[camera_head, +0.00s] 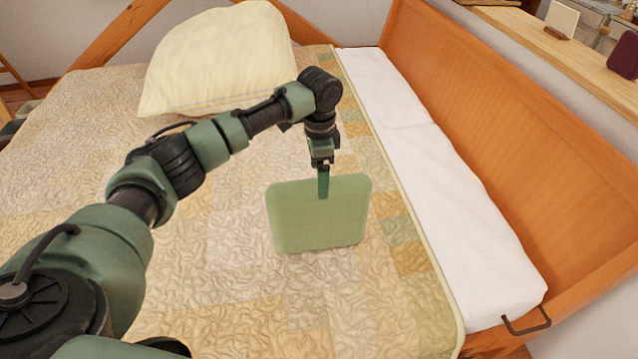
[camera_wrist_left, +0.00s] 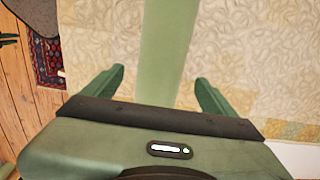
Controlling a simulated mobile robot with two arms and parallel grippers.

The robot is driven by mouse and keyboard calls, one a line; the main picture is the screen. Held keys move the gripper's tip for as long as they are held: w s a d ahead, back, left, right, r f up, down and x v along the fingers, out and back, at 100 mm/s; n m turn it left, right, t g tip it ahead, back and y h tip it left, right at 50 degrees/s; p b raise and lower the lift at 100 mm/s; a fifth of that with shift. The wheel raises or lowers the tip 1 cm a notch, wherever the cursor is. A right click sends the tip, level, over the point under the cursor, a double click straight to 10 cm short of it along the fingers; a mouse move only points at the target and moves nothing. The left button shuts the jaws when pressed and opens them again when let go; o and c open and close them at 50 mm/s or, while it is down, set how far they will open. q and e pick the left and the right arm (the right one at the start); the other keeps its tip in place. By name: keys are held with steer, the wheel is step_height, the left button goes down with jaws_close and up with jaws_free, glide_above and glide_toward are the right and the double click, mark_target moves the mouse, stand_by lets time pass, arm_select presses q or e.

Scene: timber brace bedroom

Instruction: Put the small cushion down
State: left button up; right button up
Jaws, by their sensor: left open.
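The small cushion (camera_head: 318,222) is light green and square. In the head view its broad face shows over the patchwork quilt, below my left gripper (camera_head: 323,188), with a finger in front of its upper edge. In the left wrist view the cushion (camera_wrist_left: 168,45) is a narrow green strip between the spread fingers of my left gripper (camera_wrist_left: 158,90), with a gap on each side. It looks upright on edge. I cannot tell how firmly its lower edge rests on the quilt. My right gripper is not in view.
The quilted bed (camera_head: 215,290) has free room around the cushion. A large cream pillow (camera_head: 218,60) lies at the back. A white mattress strip (camera_head: 430,170) and an orange wooden board (camera_head: 510,130) run along the right. A shelf (camera_head: 560,45) is beyond.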

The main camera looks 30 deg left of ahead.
arm_select(q)
step_height(320, 180, up, 9)
steer(key=b, duration=0.1)
steer(key=shift+f, duration=0.2)
